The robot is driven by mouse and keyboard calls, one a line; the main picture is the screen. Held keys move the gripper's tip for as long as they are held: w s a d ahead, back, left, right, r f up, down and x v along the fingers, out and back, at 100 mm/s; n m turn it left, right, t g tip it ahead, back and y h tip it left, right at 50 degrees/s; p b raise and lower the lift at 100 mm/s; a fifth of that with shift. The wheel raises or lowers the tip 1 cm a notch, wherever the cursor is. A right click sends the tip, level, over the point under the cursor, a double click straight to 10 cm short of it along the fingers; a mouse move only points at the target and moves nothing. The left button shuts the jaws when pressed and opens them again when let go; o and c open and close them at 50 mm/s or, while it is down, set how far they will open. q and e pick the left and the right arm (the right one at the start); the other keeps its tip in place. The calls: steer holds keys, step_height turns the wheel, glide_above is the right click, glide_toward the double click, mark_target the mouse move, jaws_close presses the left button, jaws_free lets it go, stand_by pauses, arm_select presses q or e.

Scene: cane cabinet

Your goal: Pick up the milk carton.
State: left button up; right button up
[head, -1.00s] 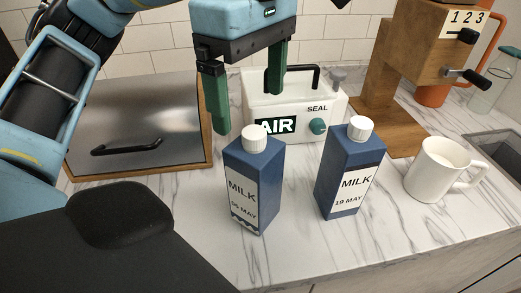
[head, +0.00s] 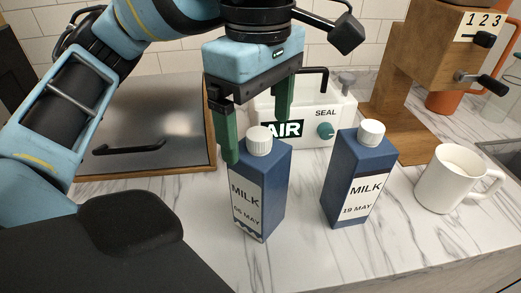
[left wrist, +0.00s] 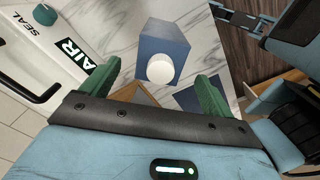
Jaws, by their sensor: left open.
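Two blue milk cartons with white caps stand upright on the marble counter: the left one (head: 262,185), dated 06 MAY, and the right one (head: 357,180), dated 19 MAY. My left gripper (head: 256,140) is open, pointing down at the left carton. One green finger is at that carton's upper left side; the other is behind its top. In the left wrist view my gripper's fingers (left wrist: 160,88) are apart, and a carton (left wrist: 168,42) with a white cap lies just beyond the gap between them. Contact is not visible. My right gripper is not seen.
A white box (head: 345,120) marked AIR and SEAL stands behind the cartons. A white mug (head: 440,180) and a wooden grinder-like stand (head: 400,100) are to the right. A metal-fronted panel (head: 150,120) with a black handle is at left. Counter in front is clear.

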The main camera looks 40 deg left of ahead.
mark_target(259, 133)
arm_select(q)
steer(key=shift+f, duration=1.6)
steer(key=c, duration=1.4)
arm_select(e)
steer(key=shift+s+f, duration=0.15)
arm_select(q)
steer(key=shift+r, duration=0.15)
